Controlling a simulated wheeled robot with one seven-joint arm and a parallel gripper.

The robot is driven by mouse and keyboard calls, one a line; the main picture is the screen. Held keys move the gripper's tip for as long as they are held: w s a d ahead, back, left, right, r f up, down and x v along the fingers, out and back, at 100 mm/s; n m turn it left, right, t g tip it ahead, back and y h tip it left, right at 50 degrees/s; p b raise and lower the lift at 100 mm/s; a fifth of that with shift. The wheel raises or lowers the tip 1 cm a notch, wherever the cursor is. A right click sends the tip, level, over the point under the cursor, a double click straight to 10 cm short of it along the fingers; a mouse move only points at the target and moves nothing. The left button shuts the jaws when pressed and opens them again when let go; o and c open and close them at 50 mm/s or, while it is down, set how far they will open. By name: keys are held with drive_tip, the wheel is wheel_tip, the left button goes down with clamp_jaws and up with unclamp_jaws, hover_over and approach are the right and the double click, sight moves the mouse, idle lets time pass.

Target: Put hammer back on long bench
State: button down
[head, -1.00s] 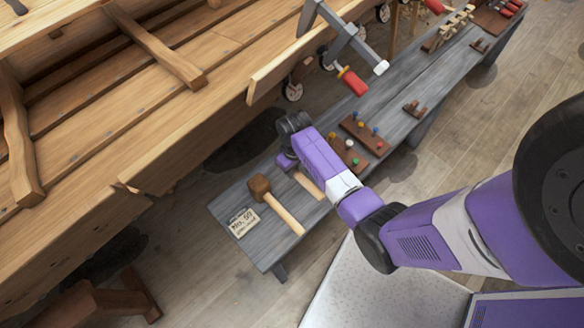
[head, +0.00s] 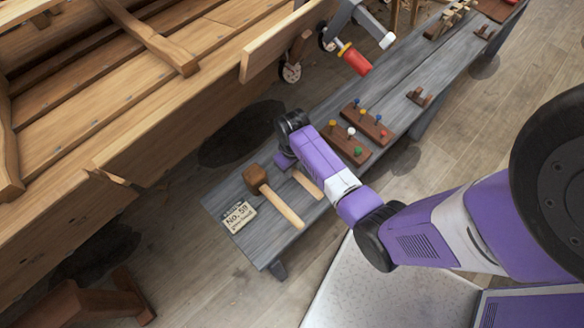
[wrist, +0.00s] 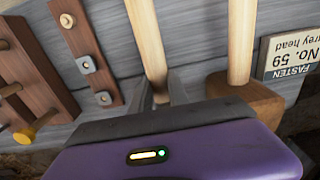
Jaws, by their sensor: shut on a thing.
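The hammer shows as a pale wooden handle (head: 308,184) over the near end of the grey long bench (head: 247,245). In the wrist view the handle (wrist: 146,42) runs up from between the fingers of my gripper (wrist: 160,97). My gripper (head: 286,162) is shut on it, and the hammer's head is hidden. I cannot tell whether the hammer touches the bench. A mallet with a brown wooden head (head: 256,178) lies beside it, to its left in the head view; its handle (wrist: 241,42) is on the right in the wrist view.
A label card (head: 238,217) lies by the mallet, reading No. 59. Peg racks (head: 346,144) with coloured pegs lie just beyond the hammer. The wooden hull (head: 90,140) rises close on the left. A red-handled clamp (head: 356,60) hangs over the bench farther along.

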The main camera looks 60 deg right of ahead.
drive_tip(key=shift+f, duration=0.45)
drive_tip(key=c, duration=1.2)
unclamp_jaws()
wheel_tip(320, 180, up, 8)
drive_tip(key=p, duration=0.8)
